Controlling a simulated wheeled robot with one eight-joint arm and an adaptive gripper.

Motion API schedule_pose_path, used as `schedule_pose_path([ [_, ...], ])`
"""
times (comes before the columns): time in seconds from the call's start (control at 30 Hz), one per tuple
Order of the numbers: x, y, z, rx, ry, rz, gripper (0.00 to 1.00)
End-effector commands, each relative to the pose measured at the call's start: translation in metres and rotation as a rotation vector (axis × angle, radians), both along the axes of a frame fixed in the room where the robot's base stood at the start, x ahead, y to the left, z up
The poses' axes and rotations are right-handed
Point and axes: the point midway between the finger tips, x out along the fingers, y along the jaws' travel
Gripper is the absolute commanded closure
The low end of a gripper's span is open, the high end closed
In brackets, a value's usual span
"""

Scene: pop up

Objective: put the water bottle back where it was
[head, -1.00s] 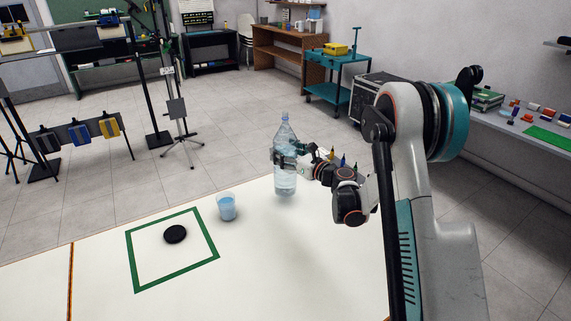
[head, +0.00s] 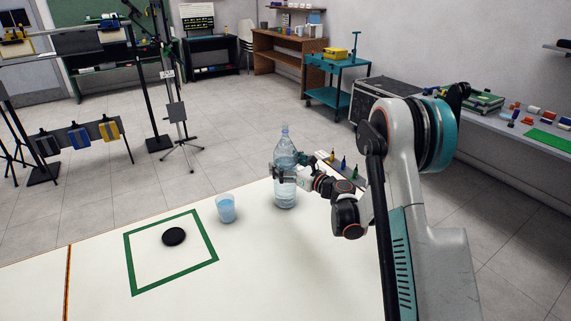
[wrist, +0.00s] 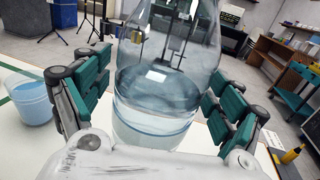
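The clear water bottle (head: 286,192), with a pale blue cap, is upright over the white table's far edge area, right of the blue cup. My gripper (head: 285,174) is around its middle, coming from the right. In the wrist view the bottle (wrist: 160,105) fills the space between the teal-padded fingers, and water shows in its lower part. The fingers look closed against its sides. Whether its base touches the table cannot be told surely.
A blue cup (head: 226,210) stands left of the bottle. A black disc (head: 174,236) lies inside a green square outline (head: 205,266) on the table (head: 290,270). Several small coloured bottles (head: 343,163) stand behind my gripper. The table's front middle is clear.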

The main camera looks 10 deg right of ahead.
Motion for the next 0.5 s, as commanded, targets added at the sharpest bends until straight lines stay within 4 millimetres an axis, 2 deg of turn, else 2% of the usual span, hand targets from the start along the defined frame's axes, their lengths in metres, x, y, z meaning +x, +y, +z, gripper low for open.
schedule_pose_path([
  [0.27,0.0,0.0,0.003,0.0,0.0,0.0,0.13],
  [0.37,-0.008,-0.006,0.004,0.0,0.0,-0.001,0.13],
  [0.5,-0.028,-0.018,0.005,0.0,0.0,-0.003,0.13],
])
